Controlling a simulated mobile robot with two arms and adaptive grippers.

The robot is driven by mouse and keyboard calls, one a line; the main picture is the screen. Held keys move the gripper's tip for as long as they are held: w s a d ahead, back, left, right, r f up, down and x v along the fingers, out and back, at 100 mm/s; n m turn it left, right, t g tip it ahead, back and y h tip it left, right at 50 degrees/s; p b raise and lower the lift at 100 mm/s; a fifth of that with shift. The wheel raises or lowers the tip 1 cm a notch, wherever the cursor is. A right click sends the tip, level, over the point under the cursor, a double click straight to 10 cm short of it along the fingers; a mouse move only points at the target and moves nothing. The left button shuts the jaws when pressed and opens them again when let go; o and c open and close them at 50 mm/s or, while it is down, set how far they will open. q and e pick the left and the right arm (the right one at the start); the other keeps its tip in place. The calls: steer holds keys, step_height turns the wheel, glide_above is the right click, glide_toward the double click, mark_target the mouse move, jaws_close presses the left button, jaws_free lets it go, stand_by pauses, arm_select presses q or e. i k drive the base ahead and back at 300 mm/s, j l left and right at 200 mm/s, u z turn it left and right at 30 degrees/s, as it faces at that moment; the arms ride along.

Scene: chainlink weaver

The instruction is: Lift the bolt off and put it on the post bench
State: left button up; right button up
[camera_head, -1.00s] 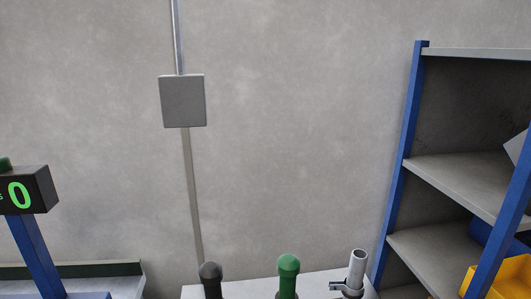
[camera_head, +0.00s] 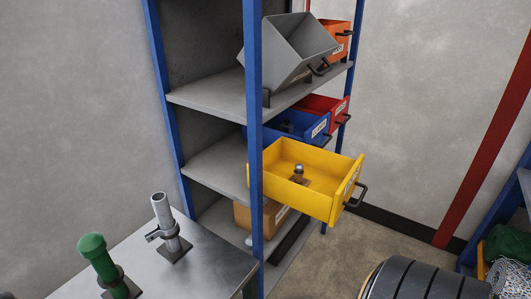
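A grey metal bench top (camera_head: 205,259) is at the lower left. A green-capped post (camera_head: 98,258) and a bare metal post with a clamp (camera_head: 165,222) stand upright on it, each on a square base. I take this for the post bench. I cannot tell for certain which thing is the bolt. A grey wire mesh bundle (camera_head: 508,277) is cut off at the right edge. Neither of my grippers shows in the head view.
A blue-framed shelf unit (camera_head: 254,130) stands behind the bench. Its yellow drawer (camera_head: 320,206) juts out over the floor with a small object inside. Blue, red, orange and grey bins sit above. A dark ribbed cylinder (camera_head: 425,284) is at the bottom right.

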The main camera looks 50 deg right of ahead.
mark_target(300, 167)
steer(key=l+z, duration=0.2)
steer(key=z, duration=1.55)
steer(key=i+l+u, duration=0.1)
steer(key=u, duration=0.3)
steer(key=i+l+u, duration=0.15)
steer(key=u, duration=0.3)
steer(key=l+u, duration=0.15)
steer(key=u, duration=0.25)
steer(key=i, duration=0.05)
